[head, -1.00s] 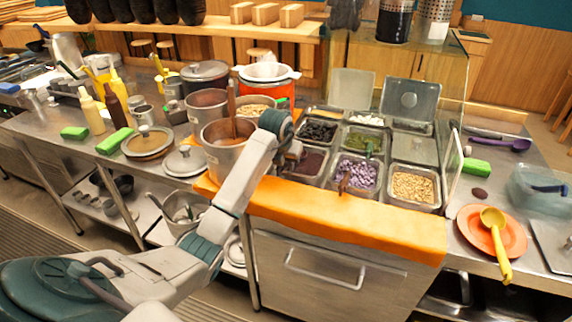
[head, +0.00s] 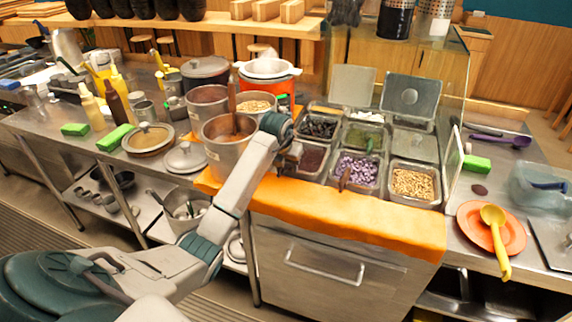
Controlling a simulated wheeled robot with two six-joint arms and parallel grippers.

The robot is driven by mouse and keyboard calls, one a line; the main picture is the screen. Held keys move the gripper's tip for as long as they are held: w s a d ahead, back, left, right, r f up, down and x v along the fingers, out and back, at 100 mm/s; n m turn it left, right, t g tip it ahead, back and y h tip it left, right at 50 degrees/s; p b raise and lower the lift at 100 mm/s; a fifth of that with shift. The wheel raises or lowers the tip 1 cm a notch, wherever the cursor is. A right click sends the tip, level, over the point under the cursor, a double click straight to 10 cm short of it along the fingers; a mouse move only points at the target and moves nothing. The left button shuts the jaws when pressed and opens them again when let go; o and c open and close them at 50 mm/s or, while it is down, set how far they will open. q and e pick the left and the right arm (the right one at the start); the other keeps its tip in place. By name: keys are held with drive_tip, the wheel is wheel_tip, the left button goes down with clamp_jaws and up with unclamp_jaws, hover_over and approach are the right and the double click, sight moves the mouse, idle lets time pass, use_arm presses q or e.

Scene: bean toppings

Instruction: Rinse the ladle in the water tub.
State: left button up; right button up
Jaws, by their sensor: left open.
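A yellow ladle (head: 496,238) rests on an orange plate (head: 470,226) at the right, its handle hanging toward the front edge. A purple ladle (head: 512,141) lies behind on the same counter. A clear bluish tub (head: 522,196) stands at the right edge with a blue handle in it; I cannot tell whether it holds water. My left gripper (head: 293,155) is open over the left side of the topping bins, beside the steel pots, well away from both ladles and the tub. Its fingertips are small and partly hidden by its own wrist. My right gripper is not in view.
Topping bins, including purple cubes (head: 358,170) and beans (head: 413,183), fill the middle counter behind an orange cloth (head: 340,222). A steel pot (head: 226,151) stands left of the gripper. A green sponge (head: 476,164) and a glass guard (head: 453,164) are right of the bins.

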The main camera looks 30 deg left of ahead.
use_arm(q)
drive_tip(key=b+v, duration=0.1)
drive_tip(key=v, duration=0.1)
drive_tip(key=b+v, duration=0.1)
drive_tip(key=v, duration=0.1)
drive_tip(key=shift+s+a, duration=0.1)
drive_tip(key=shift+s, duration=0.2)
drive_tip(key=v, duration=0.5)
drive_tip(key=shift+s+r, duration=0.15)
drive_tip(key=shift+r, duration=0.15)
drive_tip(key=shift+s+r+b, duration=0.2)
drive_tip(key=shift+r+b, duration=0.1)
drive_tip(key=shift+r, duration=0.05)
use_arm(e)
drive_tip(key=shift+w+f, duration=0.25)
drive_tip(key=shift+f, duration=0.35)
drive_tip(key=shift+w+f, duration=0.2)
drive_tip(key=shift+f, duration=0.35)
